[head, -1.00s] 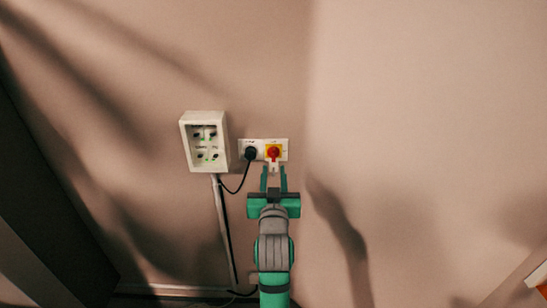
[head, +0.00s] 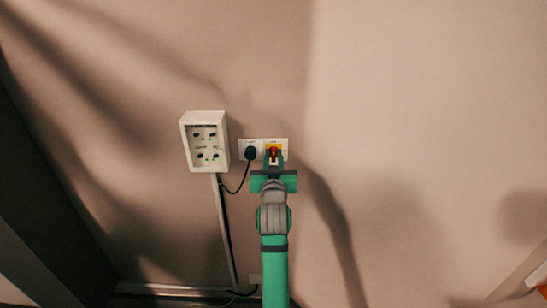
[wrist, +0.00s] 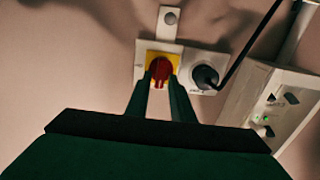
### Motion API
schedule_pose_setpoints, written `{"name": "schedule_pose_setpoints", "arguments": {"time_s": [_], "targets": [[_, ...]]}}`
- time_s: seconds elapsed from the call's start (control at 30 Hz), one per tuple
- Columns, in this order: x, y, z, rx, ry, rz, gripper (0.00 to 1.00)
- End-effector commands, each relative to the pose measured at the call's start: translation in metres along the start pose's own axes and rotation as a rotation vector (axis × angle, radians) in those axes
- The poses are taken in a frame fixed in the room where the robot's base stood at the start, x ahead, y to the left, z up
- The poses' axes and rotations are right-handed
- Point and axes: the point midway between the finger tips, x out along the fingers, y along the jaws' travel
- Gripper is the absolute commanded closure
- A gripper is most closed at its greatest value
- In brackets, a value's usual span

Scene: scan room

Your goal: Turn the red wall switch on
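The red switch (head: 273,152) is a rotary knob on a yellow square plate, set in a white wall panel. It also shows in the wrist view (wrist: 160,68), with its narrow handle pointing toward my gripper. My gripper (head: 274,160) is at the switch, its two fingers reaching up to the yellow plate. In the wrist view, my gripper's fingers (wrist: 160,83) are apart, one on each side of the lower part of the knob. I cannot tell whether they touch it. The lower part of the plate is partly hidden by the fingers.
A black plug (head: 251,153) with a cable sits just left of the switch in the head view. A white socket box (head: 187,147) sticks out from the wall further left, above a conduit (head: 227,225). The wall right of the switch is clear.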

Motion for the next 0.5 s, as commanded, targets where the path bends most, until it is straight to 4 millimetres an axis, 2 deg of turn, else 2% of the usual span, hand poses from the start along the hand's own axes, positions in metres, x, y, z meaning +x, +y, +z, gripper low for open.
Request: {"name": "schedule_pose_setpoints", "arguments": {"time_s": [0.03,0.07,0.1,0.5], "targets": [[-0.0001,0.0000,0.0000,0.000,0.000,0.000,0.92],[-0.0001,0.0000,0.0000,0.000,0.000,0.000,0.99],[-0.0002,0.0000,0.0000,0.000,0.000,0.000,1.00],[0.0000,0.0007,-0.0001,0.050,0.000,0.000,1.00]]}}
